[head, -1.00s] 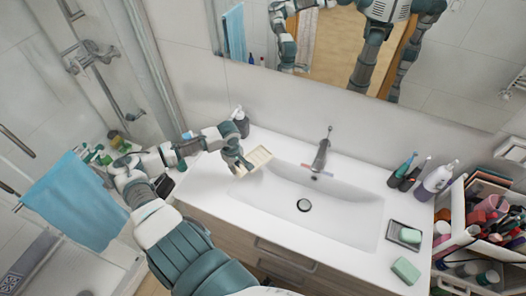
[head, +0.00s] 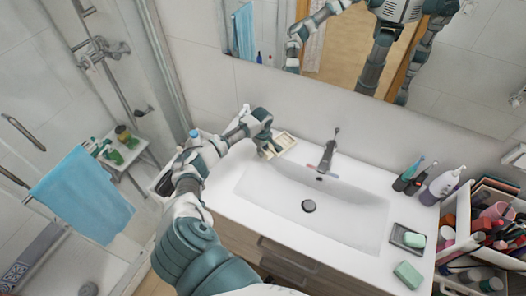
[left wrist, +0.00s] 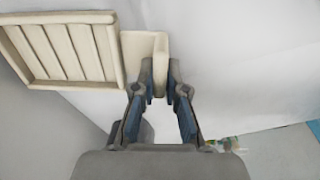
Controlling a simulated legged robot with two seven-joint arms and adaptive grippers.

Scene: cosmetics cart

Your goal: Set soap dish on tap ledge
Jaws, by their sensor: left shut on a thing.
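The soap dish (head: 284,142) is a cream, slatted tray near the back left of the white counter, left of the tap (head: 328,150). My left gripper (head: 267,150) is shut on its near left side. In the left wrist view the soap dish (left wrist: 65,52) reaches out to the left, and the left gripper (left wrist: 160,80) has its fingers closed on a cream tab at its edge. I cannot tell whether the dish touches the surface. The tap ledge (head: 305,146) is the flat strip behind the basin. My right gripper is not in view.
The basin (head: 290,205) is empty. Toothbrush cups (head: 408,178) and a pump bottle (head: 443,185) stand at the right of the ledge. A second dish with green soap (head: 408,237) and a loose green bar (head: 408,273) lie at front right. A mirror (head: 300,50) rises behind.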

